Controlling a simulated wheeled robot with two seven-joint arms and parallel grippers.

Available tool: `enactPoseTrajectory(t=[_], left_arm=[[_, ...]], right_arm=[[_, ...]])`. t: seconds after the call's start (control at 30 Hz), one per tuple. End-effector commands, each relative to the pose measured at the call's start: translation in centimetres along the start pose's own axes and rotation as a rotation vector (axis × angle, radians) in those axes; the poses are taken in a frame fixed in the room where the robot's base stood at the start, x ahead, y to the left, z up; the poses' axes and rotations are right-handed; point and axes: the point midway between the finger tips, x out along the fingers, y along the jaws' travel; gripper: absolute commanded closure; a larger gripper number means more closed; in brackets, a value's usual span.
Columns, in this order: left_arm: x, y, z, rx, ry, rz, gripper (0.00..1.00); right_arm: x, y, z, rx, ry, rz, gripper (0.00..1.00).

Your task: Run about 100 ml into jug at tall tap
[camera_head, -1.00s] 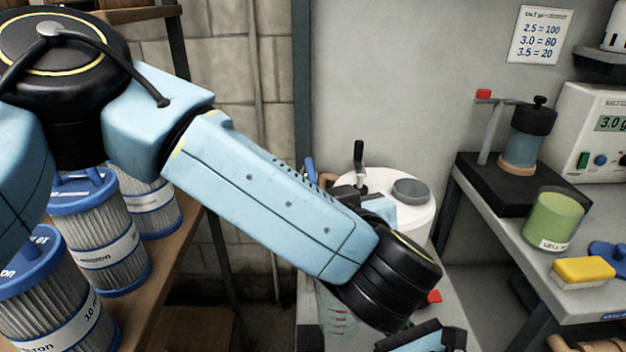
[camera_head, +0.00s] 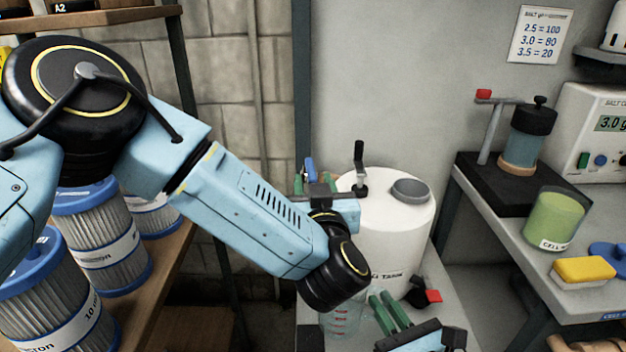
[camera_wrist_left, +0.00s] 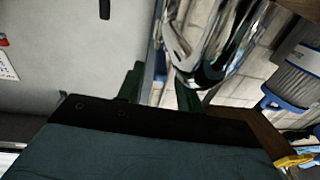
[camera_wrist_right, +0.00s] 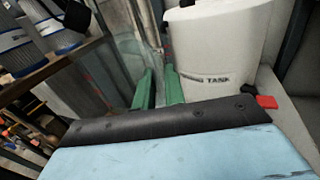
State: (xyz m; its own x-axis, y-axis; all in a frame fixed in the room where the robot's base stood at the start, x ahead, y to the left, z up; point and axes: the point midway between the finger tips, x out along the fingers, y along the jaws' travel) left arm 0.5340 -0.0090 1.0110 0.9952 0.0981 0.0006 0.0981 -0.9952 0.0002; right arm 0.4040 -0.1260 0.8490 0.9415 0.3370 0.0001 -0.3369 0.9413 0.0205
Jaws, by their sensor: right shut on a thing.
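The clear jug (camera_head: 342,319) with red marks stands at the bottom centre in the head view, partly hidden by my left arm. It also shows in the right wrist view (camera_wrist_right: 126,58). My right gripper (camera_head: 391,309) is shut on its handle side with green fingers. The water level cannot be read. The tall tap is mostly hidden in the head view; its blue lever (camera_head: 309,168) shows behind my left wrist. Chrome tap parts (camera_wrist_left: 200,50) fill the upper middle of the left wrist view. My left gripper (camera_head: 316,182) is open near the lever, green fingers apart; contact cannot be told.
A white tank (camera_head: 398,240) with a black lever and grey cap stands right of my left gripper. Its red-handled outlet (camera_head: 432,296) is beside my right gripper. Filter cartridges (camera_head: 95,240) stand on the left shelf. A bench with a green cup (camera_head: 554,219) and yellow sponge (camera_head: 583,271) is at right.

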Motion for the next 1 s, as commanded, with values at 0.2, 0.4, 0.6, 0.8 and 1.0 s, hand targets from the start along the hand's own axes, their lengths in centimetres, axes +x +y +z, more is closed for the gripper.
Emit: enactPoseTrajectory(t=[0.2, 0.4, 0.6, 0.8, 1.0], left_arm=[[1.6, 0.0, 0.0, 0.002, 0.000, 0.001, 0.64], [1.6, 0.0, 0.0, 0.001, -0.001, 0.001, 0.64], [1.6, 0.0, 0.0, 0.001, -0.001, 0.001, 0.81], [1.6, 0.0, 0.0, 0.001, 0.000, 0.001, 1.00], [1.6, 0.0, 0.0, 0.001, 0.000, 0.000, 1.00]], right_arm=[[0.0, 0.0, 0.0, 0.000, -0.001, 0.000, 1.00], [0.0, 0.0, 0.0, 0.000, -0.001, 0.000, 1.00], [0.0, 0.0, 0.0, 0.000, -0.001, 0.000, 1.00], [0.0, 0.0, 0.0, 0.000, -0.001, 0.000, 1.00], [0.0, 0.0, 0.0, 0.000, -0.001, 0.000, 1.00]])
